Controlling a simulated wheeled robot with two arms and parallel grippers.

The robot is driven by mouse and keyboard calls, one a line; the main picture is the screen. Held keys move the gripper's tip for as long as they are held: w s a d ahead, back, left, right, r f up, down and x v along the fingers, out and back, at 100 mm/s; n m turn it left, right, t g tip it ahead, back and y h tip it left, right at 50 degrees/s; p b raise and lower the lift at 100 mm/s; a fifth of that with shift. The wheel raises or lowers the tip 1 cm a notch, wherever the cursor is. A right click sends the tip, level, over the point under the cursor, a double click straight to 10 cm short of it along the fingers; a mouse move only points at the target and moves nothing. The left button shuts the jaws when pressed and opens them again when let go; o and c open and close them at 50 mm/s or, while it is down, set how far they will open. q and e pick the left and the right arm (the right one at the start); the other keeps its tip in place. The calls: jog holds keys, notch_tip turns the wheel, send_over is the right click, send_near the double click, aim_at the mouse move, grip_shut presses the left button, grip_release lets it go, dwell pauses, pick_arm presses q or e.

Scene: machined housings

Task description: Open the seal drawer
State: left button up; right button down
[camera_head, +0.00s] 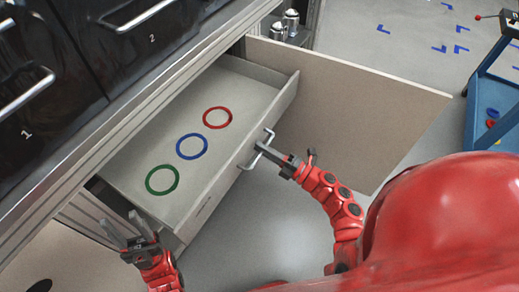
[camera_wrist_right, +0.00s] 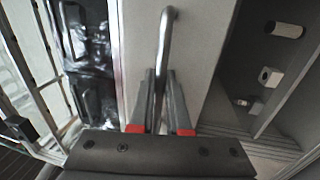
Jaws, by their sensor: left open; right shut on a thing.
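The seal drawer (camera_head: 231,149) stands pulled well out of the cabinet, and its inside shows. A red ring (camera_head: 217,117), a blue ring (camera_head: 192,146) and a green ring (camera_head: 162,180) lie flat on its floor in a row. My right gripper (camera_head: 268,154) is shut on the drawer's metal handle (camera_head: 257,149). In the right wrist view the handle bar (camera_wrist_right: 167,50) passes between the two fingers (camera_wrist_right: 160,100). My left gripper (camera_head: 131,235) is open and empty, near the drawer's front left corner.
An open cabinet door (camera_head: 345,100) stands to the right of the drawer. Shut dark drawers numbered 1 (camera_head: 40,110) and 2 (camera_head: 140,45) are at upper left. A blue cart (camera_head: 482,105) holds small coloured items at the right edge. Grey floor (camera_head: 260,225) is clear before the drawer.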

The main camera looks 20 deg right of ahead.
jog(key=shift+f, duration=0.1)
jog(key=c, duration=0.9)
grip_release()
jog(key=b+v, duration=0.3)
jog(key=v, duration=1.4)
jog(key=shift+s+d, duration=0.1)
jog(key=shift+s, duration=0.05)
